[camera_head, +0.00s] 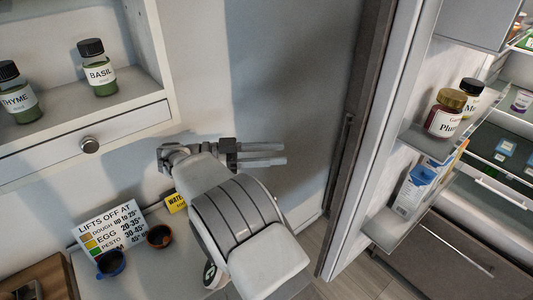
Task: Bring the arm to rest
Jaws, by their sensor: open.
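My arm (237,215) rises from the lower middle of the head view and is bent, with its pale, ribbed links in front of the wall. My gripper (284,154) points to the right, and its two grey fingers are apart with nothing between them. It is in front of the shaded wall panel, left of the open fridge door, and touches nothing that I can see. The arm hides part of the counter and of a yellow label (176,202).
Left, a shelf holds a thyme jar (20,95) and a basil jar (98,70) above a drawer (85,140). Below, a sign (110,228) and two cups (111,263) (159,236) stand on the counter (150,280). Right, the open fridge door (385,130) holds jars and a carton.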

